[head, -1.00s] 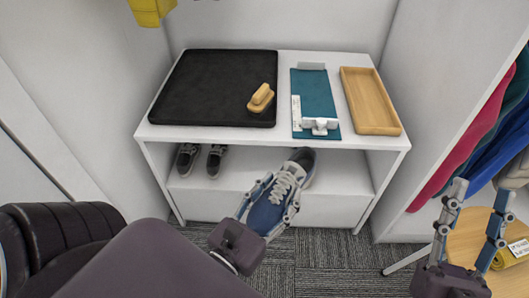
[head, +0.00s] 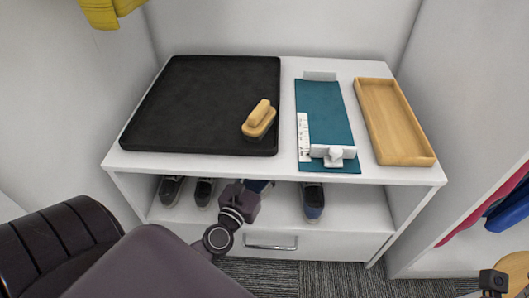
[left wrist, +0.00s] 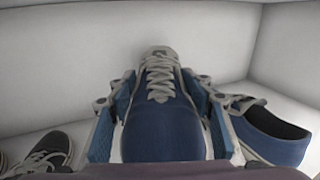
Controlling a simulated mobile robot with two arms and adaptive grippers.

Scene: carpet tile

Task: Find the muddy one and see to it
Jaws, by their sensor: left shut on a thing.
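My left gripper (head: 240,200) reaches into the lower shelf below the top board. In the left wrist view it (left wrist: 160,95) is shut on a blue shoe (left wrist: 165,130) with grey laces, one finger on each side. In the head view only a dark blue bit of this shoe (head: 257,185) shows past the gripper. I see no clear mud on it. A matching blue shoe (head: 313,201) stands to its right, also in the wrist view (left wrist: 270,135). Only a small part of my right gripper (head: 493,283) shows at the lower right edge; its jaws are not readable.
On the top board are a black tray (head: 190,105) with a wooden brush (head: 259,119), a teal measuring board (head: 325,115) and an empty wooden tray (head: 395,120). Dark shoes (head: 171,190) stand at the shelf's left. A drawer (head: 270,241) is below. Coats (head: 505,210) hang right.

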